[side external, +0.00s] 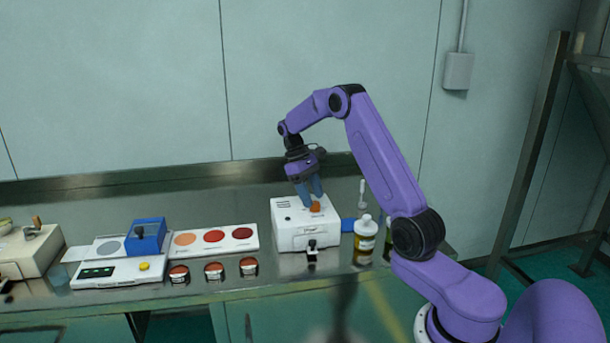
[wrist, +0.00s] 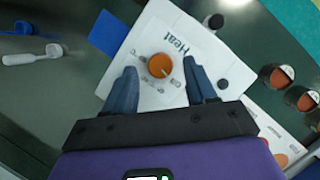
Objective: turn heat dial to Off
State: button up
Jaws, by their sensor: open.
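The heat dial is an orange round knob (wrist: 160,65) on the top face of a white box (wrist: 196,45) marked "Heat", with small printed marks around the knob. The knob also shows in the side view (side external: 315,207) on top of the white box (side external: 300,237). My gripper (wrist: 157,88) is open, with one blue finger on each side of the knob in the wrist view. In the side view my gripper (side external: 311,197) points down just above the box top. I cannot tell whether the fingers touch the knob. A pale pointer mark sits at the knob's lower right edge.
A labelled bottle (side external: 366,238) stands right of the box. Left of it lie a white card with coloured discs (side external: 222,249), several small jars (side external: 214,271), a blue block (side external: 146,237) and a white scale (side external: 118,273). A spoon (wrist: 32,56) lies on the steel bench.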

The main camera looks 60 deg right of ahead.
jog(key=v, duration=1)
jog(key=shift+r, duration=0.15)
jog(key=shift+w, duration=0.15)
jog(key=a+r+n+t+h, duration=0.1)
jog(key=a+n, duration=0.2)
jog(key=a, duration=1)
jog(key=s+a+n+t, duration=0.2)
jog(key=s+a+n, duration=0.2)
jog(key=s+a, duration=0.75)
jog(key=s+a+f+n, duration=0.2)
jog(key=s, duration=0.9)
jog(key=s+a+f+n+t+y, duration=0.1)
jog(key=s+a+f+n, duration=0.1)
jog(key=s, duration=0.9)
jog(key=shift+s+a+f+n+t, duration=0.3)
jog(key=shift+s+a+f+n, duration=0.1)
jog(key=shift+f+n, duration=0.35)
